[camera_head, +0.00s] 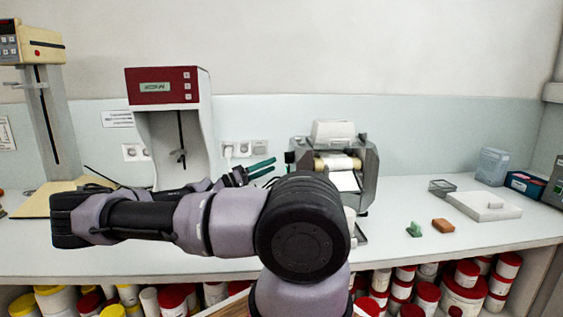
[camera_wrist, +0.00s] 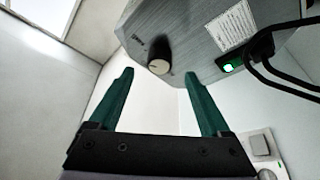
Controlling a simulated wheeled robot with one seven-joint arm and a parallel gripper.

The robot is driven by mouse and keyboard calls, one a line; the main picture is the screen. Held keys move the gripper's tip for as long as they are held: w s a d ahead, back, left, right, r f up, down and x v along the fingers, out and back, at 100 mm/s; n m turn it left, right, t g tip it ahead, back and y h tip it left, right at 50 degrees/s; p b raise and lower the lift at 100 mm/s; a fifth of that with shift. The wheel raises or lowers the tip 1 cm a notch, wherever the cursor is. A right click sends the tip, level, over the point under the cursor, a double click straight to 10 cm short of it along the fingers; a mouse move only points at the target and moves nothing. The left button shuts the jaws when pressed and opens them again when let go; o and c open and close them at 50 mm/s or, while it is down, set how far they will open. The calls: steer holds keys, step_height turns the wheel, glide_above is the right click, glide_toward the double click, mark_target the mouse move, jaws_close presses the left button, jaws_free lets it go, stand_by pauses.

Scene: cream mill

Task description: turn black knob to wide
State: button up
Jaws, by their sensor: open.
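The black knob (camera_wrist: 158,66) shows in the wrist view on the grey side face of the mill (camera_wrist: 185,35), with a pale round front. In the head view the knob (camera_head: 290,157) is a small dark shape on the left side of the grey mill (camera_head: 365,165). My gripper (camera_wrist: 160,73) is open, its two green fingers pointing toward the knob, with the knob between the fingertips in the picture. Nothing is held, and I see no clear contact. In the head view my gripper (camera_head: 276,164) is just left of the mill. The knob's setting is not readable.
A lit green switch (camera_wrist: 232,67) and black cables (camera_wrist: 275,75) are on the mill's side, right of the fingers. A red-topped instrument (camera_head: 163,88) stands left of my gripper. Wall sockets (camera_head: 237,149) are behind. A green item (camera_head: 414,230) and brown block (camera_head: 443,225) lie on the counter.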

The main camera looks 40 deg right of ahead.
mark_target(288, 157)
steer(key=x, duration=0.6)
jaws_close()
steer(key=shift+a+n, duration=0.1)
steer(key=shift+n, duration=0.5)
steer(key=n+y, duration=0.2)
steer(key=n, duration=0.4)
steer(key=r+n+y, duration=0.1)
steer(key=n+y, duration=0.2)
steer(key=n, duration=0.4)
steer(key=n+y, duration=0.2)
steer(key=n, duration=0.5)
steer(key=shift+w+r+y, duration=0.1)
steer(key=shift+r+y, duration=0.1)
steer(key=shift+y, duration=0.2)
steer(key=shift+n, duration=0.3)
